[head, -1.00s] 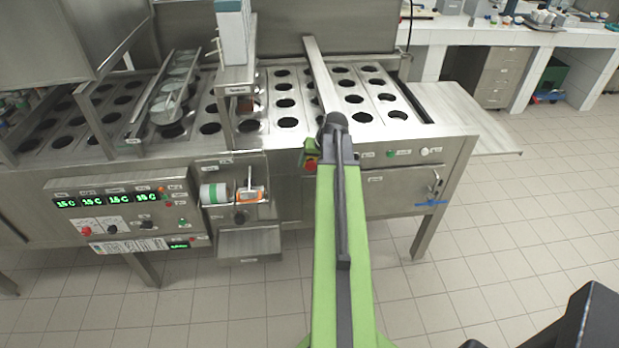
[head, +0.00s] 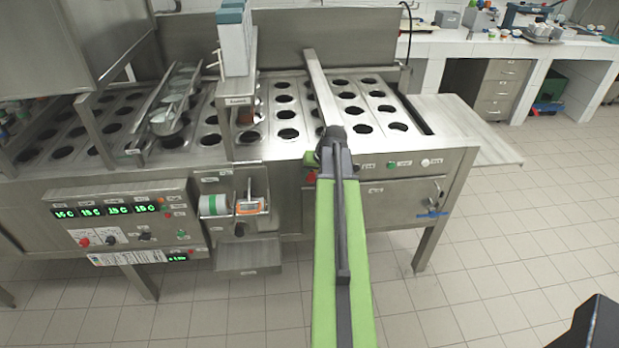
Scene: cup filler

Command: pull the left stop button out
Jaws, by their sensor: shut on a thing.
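A red stop button (head: 311,179) sits on the front of the steel cup filler (head: 395,188), just left of my arm and only partly in view. My gripper (head: 318,163) is at this button, at the far end of my green arm. Its fingers are mostly hidden behind the arm's dark end joint, and it is shut on the red stop button. How far out the button stands cannot be told from this angle. Another red knob (head: 84,242) is on the display panel at the far left, away from my gripper.
To the right of my arm are a green button (head: 391,164) and a white button (head: 425,162). A roll holder (head: 233,207) and a sloping steel tray (head: 248,254) stick out to the left. The tiled floor (head: 510,260) at the right is clear.

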